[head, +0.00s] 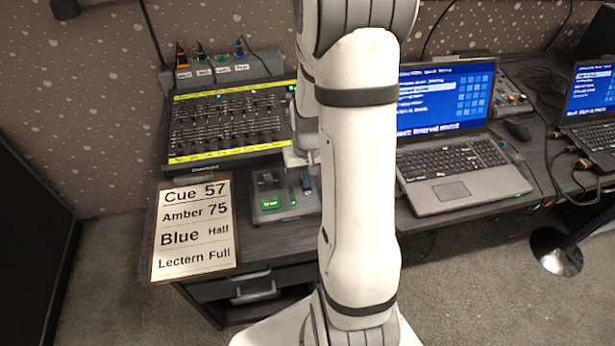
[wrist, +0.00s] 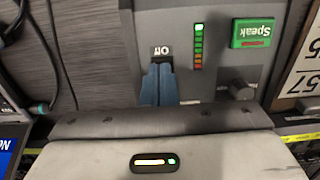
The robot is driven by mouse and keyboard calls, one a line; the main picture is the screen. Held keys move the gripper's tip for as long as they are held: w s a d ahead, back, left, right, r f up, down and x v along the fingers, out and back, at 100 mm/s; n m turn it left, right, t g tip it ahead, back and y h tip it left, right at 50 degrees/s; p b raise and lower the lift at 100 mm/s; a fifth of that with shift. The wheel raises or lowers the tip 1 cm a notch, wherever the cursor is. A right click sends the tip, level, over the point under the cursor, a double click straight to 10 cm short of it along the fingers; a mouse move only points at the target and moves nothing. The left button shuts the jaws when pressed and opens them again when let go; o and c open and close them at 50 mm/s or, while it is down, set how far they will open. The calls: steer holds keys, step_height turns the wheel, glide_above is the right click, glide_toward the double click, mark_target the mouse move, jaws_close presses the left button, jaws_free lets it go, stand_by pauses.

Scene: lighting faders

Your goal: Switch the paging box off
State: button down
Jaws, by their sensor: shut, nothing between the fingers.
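The paging box (head: 268,215) is a grey box on the desk in front of the fader console, partly hidden behind my arm in the head view. In the wrist view the paging box (wrist: 225,85) shows upside down, with a green Speak button (wrist: 253,33), a dark knob (wrist: 242,90) and a lit level meter (wrist: 198,45). A small labelled switch area (wrist: 162,51) lies right at my fingertips; the switch lever itself is hidden by them. My gripper (wrist: 162,68) has blue fingers, shut and empty, over the box by that label. The gripper (head: 307,186) also shows in the head view.
The fader console (head: 228,122) stands behind the box. A cue sign (head: 193,230) lies to its left, overhanging the desk's front edge. A laptop (head: 455,140) sits to the right, with a mouse (head: 517,130) and cables beyond.

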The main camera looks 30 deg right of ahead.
steer(key=shift+s+f+b, duration=0.1)
steer(key=shift+f+b, duration=0.4)
steer(key=shift+b, duration=0.05)
steer(key=shift+s+a+f+b, duration=0.15)
steer(key=shift+s+f+b, duration=0.1)
steer(key=shift+b, duration=0.1)
steer(key=shift+s+r, duration=0.15)
steer(key=shift+s, duration=0.05)
steer(key=shift+w+d+r, duration=0.15)
steer(key=shift+w+d, duration=0.05)
steer(key=shift+w, duration=0.4)
